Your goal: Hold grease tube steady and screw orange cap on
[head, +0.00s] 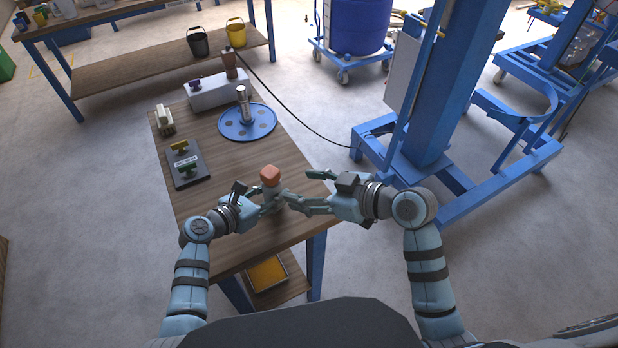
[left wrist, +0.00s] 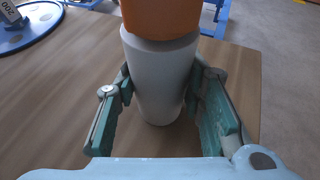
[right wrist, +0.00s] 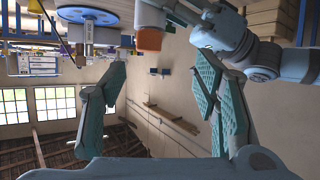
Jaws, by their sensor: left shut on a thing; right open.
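The white grease tube (left wrist: 160,80) stands upright between the fingers of my left gripper (left wrist: 162,92), which is shut on it. The orange cap (head: 270,173) sits on the tube's top, cut off by the frame in the left wrist view (left wrist: 155,16). I cannot tell how tightly it is seated. My right gripper (head: 308,188) is open and empty, to the right of the tube. In the upside-down right wrist view, the cap (right wrist: 149,39) and part of the tube (right wrist: 150,13) show beyond the fingertips, apart from them. The left fingers partly hide the tube in the head view.
A blue machine frame (head: 440,120) stands at right.

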